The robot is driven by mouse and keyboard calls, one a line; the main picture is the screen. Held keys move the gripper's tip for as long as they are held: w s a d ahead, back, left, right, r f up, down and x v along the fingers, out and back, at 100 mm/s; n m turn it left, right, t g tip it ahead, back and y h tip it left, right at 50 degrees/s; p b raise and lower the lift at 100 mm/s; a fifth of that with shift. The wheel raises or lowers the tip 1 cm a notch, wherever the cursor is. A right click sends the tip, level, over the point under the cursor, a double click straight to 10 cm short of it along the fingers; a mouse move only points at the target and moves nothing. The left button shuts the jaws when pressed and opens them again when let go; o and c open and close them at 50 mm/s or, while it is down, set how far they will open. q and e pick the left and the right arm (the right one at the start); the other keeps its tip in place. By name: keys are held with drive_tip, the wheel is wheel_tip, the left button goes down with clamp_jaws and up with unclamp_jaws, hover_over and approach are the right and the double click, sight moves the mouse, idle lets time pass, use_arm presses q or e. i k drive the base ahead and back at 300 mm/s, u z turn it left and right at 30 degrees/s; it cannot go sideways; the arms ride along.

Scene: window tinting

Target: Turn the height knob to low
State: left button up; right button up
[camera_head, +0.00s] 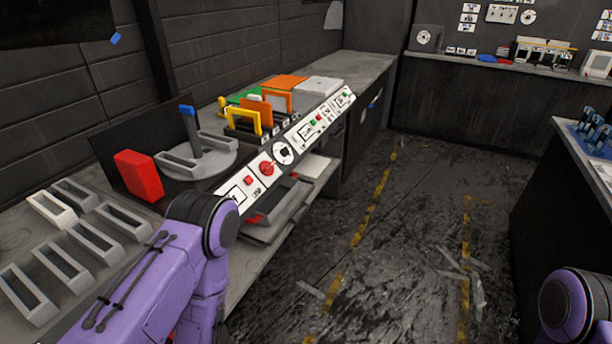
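A long sloped control panel (234,192) runs along the front edge of the left workbench. On it are a round white dial with a black middle (283,153) and a red round control (267,168). The labels are too small to read, so I cannot tell for sure which control is the height knob or where it points. The white dial is the likeliest one. My purple left arm reaches in at the lower left, its joint near the panel's near end. Neither gripper is in view.
The bench holds grey trays (61,267), a red block (139,175), a round grey base with a blue-tipped post (190,130) and yellow and orange frames (243,121). Grey shelves (285,202) sit below the panel.

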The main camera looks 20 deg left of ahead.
sight(266, 168)
drive_tip(key=z, duration=2.2)
drive_tip(key=i, duration=0.1)
drive_tip(key=u, duration=1.7)
drive_tip(key=i, duration=1.05)
drive_tip(key=u, duration=1.35)
drive_tip(key=i, duration=0.8)
drive_tip(key=u, duration=0.25)
drive_tip(key=k, duration=0.75)
drive_tip(key=z, duration=0.65)
